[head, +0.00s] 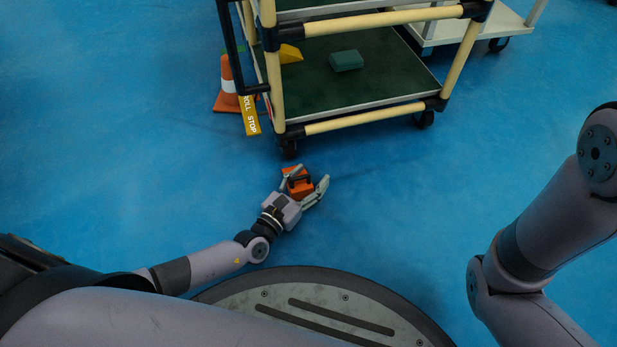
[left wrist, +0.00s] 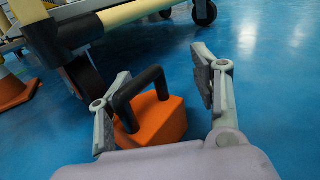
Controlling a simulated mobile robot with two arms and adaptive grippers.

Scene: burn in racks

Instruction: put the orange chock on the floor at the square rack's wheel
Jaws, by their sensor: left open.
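The orange chock (head: 299,187) with a black handle is on the blue floor just in front of the rack's near wheel (head: 289,149). In the left wrist view the chock (left wrist: 160,125) and its black handle (left wrist: 137,90) are between the fingers, and the wheel (left wrist: 84,77) stands just beyond. Whether the chock touches the wheel is not clear. My left gripper (head: 306,183) is open around the chock, fingers apart from it. The rack (head: 365,118) has cream tubes and green shelves. My right arm shows at the right; its gripper is out of view.
An orange-and-white cone (head: 228,86) and a yellow "ROLL STOP" sign (head: 249,115) are left of the rack. A yellow wedge (head: 290,54) and a green block (head: 346,60) lie on its lower shelf. A white cart (head: 470,22) stands behind. Floor to the right is clear.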

